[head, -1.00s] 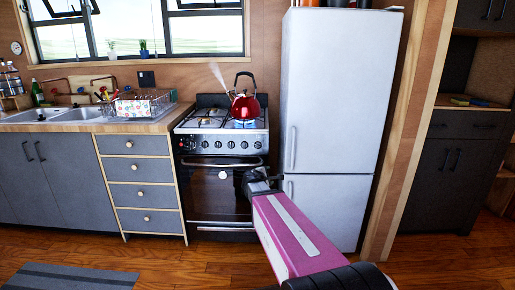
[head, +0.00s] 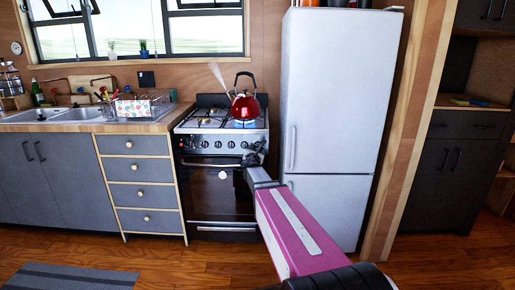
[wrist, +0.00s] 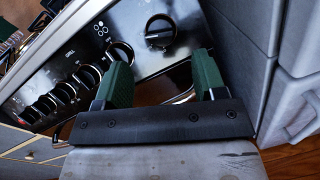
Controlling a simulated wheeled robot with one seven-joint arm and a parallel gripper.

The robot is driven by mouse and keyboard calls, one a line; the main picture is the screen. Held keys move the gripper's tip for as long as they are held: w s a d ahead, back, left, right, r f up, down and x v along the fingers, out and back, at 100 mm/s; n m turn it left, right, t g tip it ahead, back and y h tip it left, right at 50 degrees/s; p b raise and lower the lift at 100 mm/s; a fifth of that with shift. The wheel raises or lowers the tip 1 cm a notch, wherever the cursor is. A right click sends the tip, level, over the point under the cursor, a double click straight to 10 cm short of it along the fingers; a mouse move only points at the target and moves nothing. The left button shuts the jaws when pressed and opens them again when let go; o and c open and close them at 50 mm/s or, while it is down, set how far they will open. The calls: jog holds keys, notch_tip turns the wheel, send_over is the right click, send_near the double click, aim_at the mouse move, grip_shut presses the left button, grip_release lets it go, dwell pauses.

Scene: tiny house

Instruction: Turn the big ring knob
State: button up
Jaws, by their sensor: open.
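The stove's front panel (head: 224,145) carries a row of round black knobs. In the wrist view the end knob (wrist: 160,30) sits just beyond the gap between my fingers, and another knob (wrist: 120,50) is close to the left fingertip. Small ring-pattern marks are printed by the knobs, but I cannot read which one is the big ring knob. My gripper (wrist: 161,76) is open, its two green fingers apart with nothing between them. In the head view my gripper (head: 256,155) is in front of the panel's right end and partly hides it.
A red kettle (head: 245,106) stands on the stove over a blue flame. The white fridge (head: 335,100) is close on the right of my gripper. Drawers (head: 140,170) and the sink counter (head: 85,127) are on the left. The oven door (head: 220,185) is below the panel.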

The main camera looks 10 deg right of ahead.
aim_at(258, 146)
jog(key=x, duration=0.6)
jog(key=shift+w, duration=0.3)
jog(key=c, duration=0.9)
